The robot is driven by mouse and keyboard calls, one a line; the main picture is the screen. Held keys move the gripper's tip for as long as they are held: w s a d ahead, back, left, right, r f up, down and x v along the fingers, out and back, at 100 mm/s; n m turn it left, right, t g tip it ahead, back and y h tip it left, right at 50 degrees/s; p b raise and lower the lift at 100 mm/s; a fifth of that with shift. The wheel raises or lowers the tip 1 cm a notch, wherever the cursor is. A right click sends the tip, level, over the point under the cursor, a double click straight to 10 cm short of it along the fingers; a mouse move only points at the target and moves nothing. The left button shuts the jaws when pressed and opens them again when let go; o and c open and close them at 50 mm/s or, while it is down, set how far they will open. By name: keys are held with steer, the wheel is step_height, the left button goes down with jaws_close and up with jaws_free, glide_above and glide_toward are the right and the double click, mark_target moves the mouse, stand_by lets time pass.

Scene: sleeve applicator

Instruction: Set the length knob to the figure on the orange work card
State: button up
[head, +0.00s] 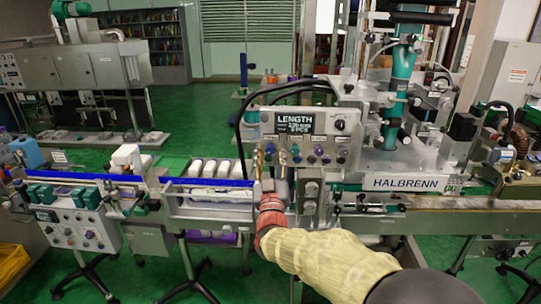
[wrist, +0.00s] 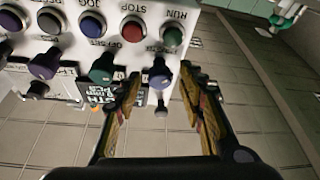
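The control panel (head: 350,148) carries a dark display headed LENGTH (head: 293,121), whose smaller figures I cannot read for sure, above a row of buttons and knobs. My gripper (head: 271,162) is at the panel's lower left. In the wrist view my gripper (wrist: 163,92) is open, and a blue knob (wrist: 160,75) shows between its fingertips; contact is not visible. A teal knob (wrist: 102,71) and a purple knob (wrist: 45,63) sit beside it. I cannot tell which knob is the length knob. I cannot make out an orange work card.
Above the knobs are the green RUN button (wrist: 173,38) and red STOP button (wrist: 133,30), close to my fingers. A black knob (head: 340,125) is at the panel's right. A conveyor (head: 215,184) with white items runs left. The HALBRENN machine (head: 410,183) stands right.

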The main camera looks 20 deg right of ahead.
jaws_close()
stand_by(0.5)
